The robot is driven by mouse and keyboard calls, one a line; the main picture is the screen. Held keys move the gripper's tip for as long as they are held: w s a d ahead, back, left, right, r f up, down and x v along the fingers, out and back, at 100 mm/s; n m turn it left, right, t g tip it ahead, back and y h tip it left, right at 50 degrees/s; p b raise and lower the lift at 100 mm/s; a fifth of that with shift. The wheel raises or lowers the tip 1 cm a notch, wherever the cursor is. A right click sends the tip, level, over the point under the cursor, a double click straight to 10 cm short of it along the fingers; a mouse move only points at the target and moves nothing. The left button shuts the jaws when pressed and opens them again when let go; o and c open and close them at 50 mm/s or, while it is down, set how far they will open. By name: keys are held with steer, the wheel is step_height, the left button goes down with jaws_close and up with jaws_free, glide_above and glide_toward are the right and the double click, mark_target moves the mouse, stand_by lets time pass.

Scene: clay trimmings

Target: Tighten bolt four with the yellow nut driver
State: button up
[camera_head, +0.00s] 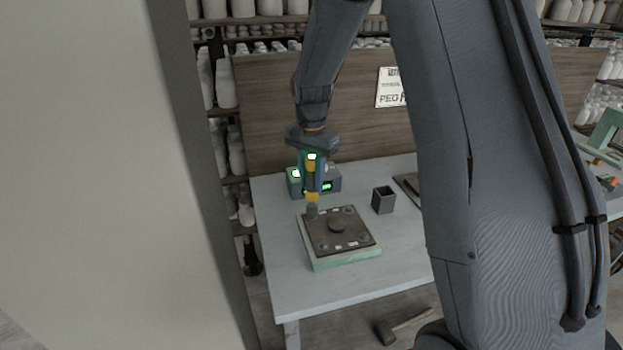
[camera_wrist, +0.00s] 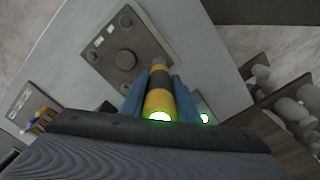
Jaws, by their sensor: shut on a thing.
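My gripper (camera_head: 312,178) is shut on the yellow nut driver (camera_head: 312,197), which points down. In the wrist view the driver's yellow and black body (camera_wrist: 159,90) sits between the blue fingers, with a bright lit end toward the camera. Its grey socket end (camera_head: 312,211) is at the back left corner of a dark square plate (camera_head: 350,240). The plate has a round raised centre, bolts near its corners and small pale labels too small to read. The driver hides that corner's bolt, so I cannot tell whether the socket touches it or which number it is.
The plate rests on a pale green base (camera_head: 345,259) on a light table (camera_head: 285,275). A box with green lights (camera_head: 332,184) stands behind the driver. A grey open cup (camera_head: 383,200) stands to the right. A wooden panel (camera_head: 270,110) closes off the table's back.

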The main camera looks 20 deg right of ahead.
mark_target(312, 158)
steer(key=shift+f, duration=0.45)
steer(key=shift+f+p, duration=0.25)
steer(key=shift+p, duration=0.05)
stand_by(2.1)
steer(key=shift+s+f, duration=0.2)
steer(key=shift+f, duration=0.1)
stand_by(2.5)
steer(key=shift+w+r+p, duration=0.2)
steer(key=shift+r+p, duration=1.65)
steer(key=shift+r, duration=1.35)
